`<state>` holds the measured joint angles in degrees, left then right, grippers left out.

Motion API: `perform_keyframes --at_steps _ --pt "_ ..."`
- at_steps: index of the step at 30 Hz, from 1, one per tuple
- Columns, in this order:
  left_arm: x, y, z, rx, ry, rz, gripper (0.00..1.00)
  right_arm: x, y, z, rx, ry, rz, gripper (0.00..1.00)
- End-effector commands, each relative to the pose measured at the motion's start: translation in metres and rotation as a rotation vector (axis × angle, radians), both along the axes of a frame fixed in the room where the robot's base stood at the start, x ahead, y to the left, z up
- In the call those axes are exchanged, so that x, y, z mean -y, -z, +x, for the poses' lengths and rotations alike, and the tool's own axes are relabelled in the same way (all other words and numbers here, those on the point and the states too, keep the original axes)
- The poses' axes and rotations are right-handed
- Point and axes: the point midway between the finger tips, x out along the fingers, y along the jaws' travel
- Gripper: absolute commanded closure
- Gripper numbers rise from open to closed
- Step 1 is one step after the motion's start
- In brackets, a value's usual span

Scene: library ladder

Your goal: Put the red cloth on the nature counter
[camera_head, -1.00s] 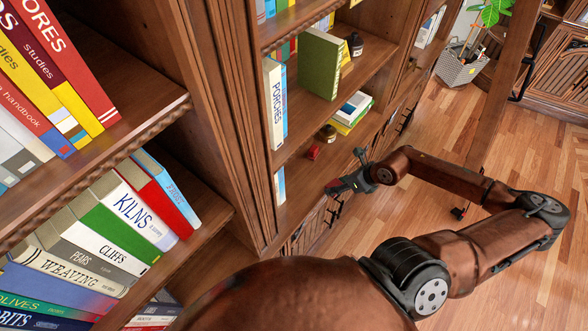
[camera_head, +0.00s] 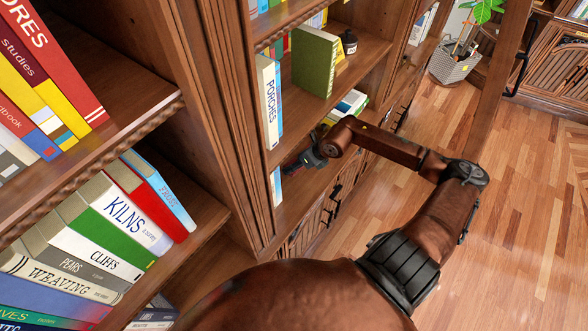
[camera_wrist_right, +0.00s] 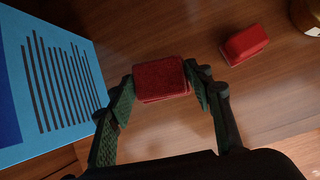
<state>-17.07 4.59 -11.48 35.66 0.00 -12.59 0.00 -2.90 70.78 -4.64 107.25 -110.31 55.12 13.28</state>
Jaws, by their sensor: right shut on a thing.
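The red cloth (camera_wrist_right: 161,80) is a small folded block in the right wrist view, lying between the fingertips just above or on a brown wooden shelf board. My right gripper (camera_wrist_right: 163,88) is shut on it from both sides. In the head view my right gripper (camera_head: 304,164) reaches into the lower shelf of the middle bookcase, and the cloth cannot be made out there. No counter marked as nature can be made out. My left gripper is not in view.
A second red object (camera_wrist_right: 243,43) lies on the board right of the cloth. A blue book (camera_wrist_right: 52,75) stands close to the left finger. A green book (camera_head: 315,62) stands on the shelf above. Open wooden floor (camera_head: 530,190) lies to the right.

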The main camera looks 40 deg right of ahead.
Motion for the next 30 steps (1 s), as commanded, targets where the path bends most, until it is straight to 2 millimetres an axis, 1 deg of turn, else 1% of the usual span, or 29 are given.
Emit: perform_keyframes --at_steps 2,5,13,19,20,27,30 --pt "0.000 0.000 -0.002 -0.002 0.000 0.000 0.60 -0.002 -0.001 0.006 0.001 0.000 0.001 0.77" --pt "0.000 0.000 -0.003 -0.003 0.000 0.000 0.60 -0.002 0.002 0.007 -0.001 0.001 0.000 0.77" --pt "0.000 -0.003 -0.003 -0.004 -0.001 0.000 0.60 -0.003 0.033 0.007 -0.001 0.001 0.000 0.77" --pt "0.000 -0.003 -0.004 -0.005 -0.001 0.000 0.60 -0.002 0.036 0.006 -0.002 -0.001 -0.002 0.77" --pt "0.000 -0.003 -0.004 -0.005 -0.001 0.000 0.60 -0.002 0.036 0.006 -0.002 -0.001 -0.002 0.52" --pt "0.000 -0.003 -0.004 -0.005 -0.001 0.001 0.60 -0.002 0.036 0.006 -0.002 -0.001 -0.002 0.35" --pt "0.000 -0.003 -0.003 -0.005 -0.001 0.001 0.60 -0.002 0.036 0.006 -0.002 -0.001 -0.002 0.35"
